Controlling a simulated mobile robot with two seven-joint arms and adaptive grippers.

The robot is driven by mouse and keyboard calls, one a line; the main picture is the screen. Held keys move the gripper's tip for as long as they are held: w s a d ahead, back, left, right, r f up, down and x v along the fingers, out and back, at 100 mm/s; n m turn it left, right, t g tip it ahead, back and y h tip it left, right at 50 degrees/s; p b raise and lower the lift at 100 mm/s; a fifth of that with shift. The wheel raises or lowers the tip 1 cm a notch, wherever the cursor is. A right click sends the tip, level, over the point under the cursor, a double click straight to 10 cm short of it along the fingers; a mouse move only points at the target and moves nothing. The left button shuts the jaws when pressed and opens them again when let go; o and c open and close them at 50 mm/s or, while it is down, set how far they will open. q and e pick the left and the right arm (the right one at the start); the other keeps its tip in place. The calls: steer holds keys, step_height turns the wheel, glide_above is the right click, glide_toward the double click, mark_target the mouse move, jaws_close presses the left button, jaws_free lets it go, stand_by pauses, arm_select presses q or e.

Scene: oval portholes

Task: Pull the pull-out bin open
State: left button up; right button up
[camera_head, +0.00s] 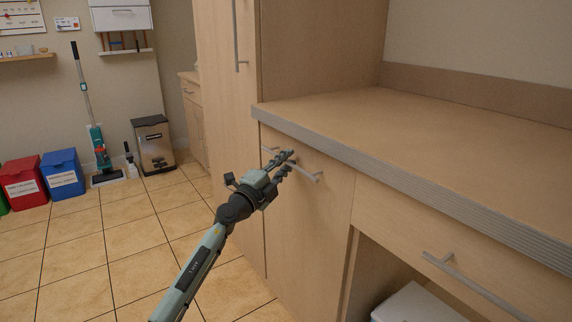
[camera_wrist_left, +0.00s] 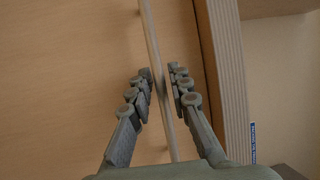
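The pull-out bin's front (camera_head: 310,215) is a tall light-wood panel under the counter, and it looks flush with the cabinet. Its grey bar handle (camera_head: 308,175) runs along the upper part. My left gripper (camera_head: 288,165) is at this handle, with its fingers around the bar. In the left wrist view the handle (camera_wrist_left: 151,35) passes between the two rows of finger pads (camera_wrist_left: 160,85), with small gaps seeming to show on both sides. The fingers look partly open. Whether they touch the bar is hard to tell. My right gripper is not in view.
The counter (camera_head: 450,120) overhangs the panel. A drawer (camera_head: 455,245) with a bar handle is at right, above an open bay with a white object (camera_head: 415,303). A tall cabinet (camera_head: 228,100) stands behind. A steel bin (camera_head: 153,145) is farther off. The tiled floor at left is clear.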

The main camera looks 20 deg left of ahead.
arm_select(q)
steer(key=shift+w, duration=0.1)
jaws_close()
stand_by(0.3)
steer(key=s+a+p, duration=0.1)
steer(key=s+a, duration=0.8)
steer(key=s, duration=0.3)
steer(key=s+a+p, duration=0.1)
steer(key=s+a, duration=0.8)
steer(key=s, duration=0.2)
steer(key=shift+s+a, duration=0.25)
steer(key=shift+s, duration=0.1)
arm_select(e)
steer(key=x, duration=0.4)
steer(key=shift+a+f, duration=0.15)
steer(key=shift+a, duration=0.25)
arm_select(q)
jaws_free()
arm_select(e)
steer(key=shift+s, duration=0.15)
